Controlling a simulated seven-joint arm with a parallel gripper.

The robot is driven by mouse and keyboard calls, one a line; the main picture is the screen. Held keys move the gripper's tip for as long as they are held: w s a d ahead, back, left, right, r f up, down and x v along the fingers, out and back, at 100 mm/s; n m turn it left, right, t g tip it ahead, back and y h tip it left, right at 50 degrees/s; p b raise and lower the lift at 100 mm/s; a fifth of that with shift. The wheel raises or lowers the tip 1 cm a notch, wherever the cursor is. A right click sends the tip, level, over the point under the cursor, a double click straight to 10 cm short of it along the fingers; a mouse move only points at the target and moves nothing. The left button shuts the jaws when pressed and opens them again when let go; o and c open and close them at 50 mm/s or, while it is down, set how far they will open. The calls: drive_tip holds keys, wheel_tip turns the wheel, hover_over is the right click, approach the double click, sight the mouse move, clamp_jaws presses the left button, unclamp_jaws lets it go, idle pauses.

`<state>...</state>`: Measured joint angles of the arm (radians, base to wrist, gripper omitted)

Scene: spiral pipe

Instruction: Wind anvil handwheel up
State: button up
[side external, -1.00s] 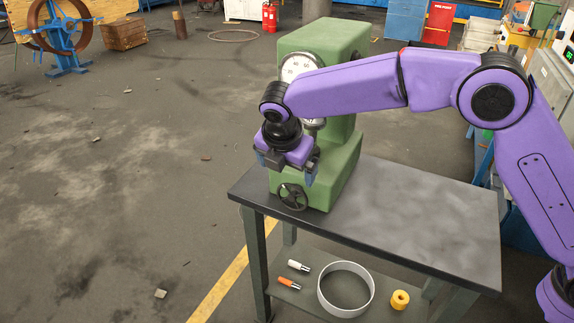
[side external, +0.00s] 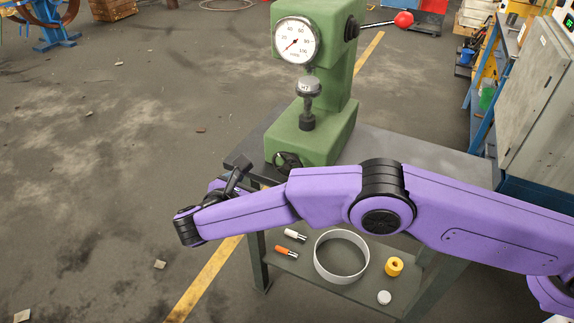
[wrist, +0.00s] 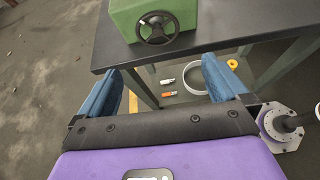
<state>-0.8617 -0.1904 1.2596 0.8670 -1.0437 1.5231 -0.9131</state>
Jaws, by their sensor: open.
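The green tester (side external: 335,50) stands on the bench with a round dial gauge (side external: 296,40) on its front. The black anvil handwheel (side external: 287,162) is low on its front face. It also shows in the wrist view (wrist: 157,28), top middle, with spokes and rim clear. Above the handwheel, the anvil post (side external: 307,122) carries a grey round top. My gripper is open and empty in the wrist view (wrist: 160,80), its two blue fingers wide apart and short of the handwheel, not touching it. In the side view the hand is left of the handwheel; its fingertips are unclear there.
The dark bench top (side external: 430,158) is clear right of the tester. A red-knobbed lever (side external: 403,19) sticks out from the tester's right side. A white ring (side external: 342,256), two small tools and a yellow spool (side external: 394,266) lie on the lower shelf. Floor at left is open.

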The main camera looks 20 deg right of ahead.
sight(287, 167)
drive_tip(key=shift+t, duration=0.5)
drive_tip(key=x, duration=1.6)
drive_tip(key=shift+d+f, duration=0.3)
drive_tip(key=c, duration=0.6)
drive_tip(key=shift+m, duration=0.3)
drive_tip(key=shift+m+t+y, duration=0.6)
drive_tip(key=shift+m+t, duration=0.4)
drive_tip(key=shift+m, duration=0.7)
drive_tip(key=shift+s, duration=0.1)
drive_tip(key=shift+a, duration=0.1)
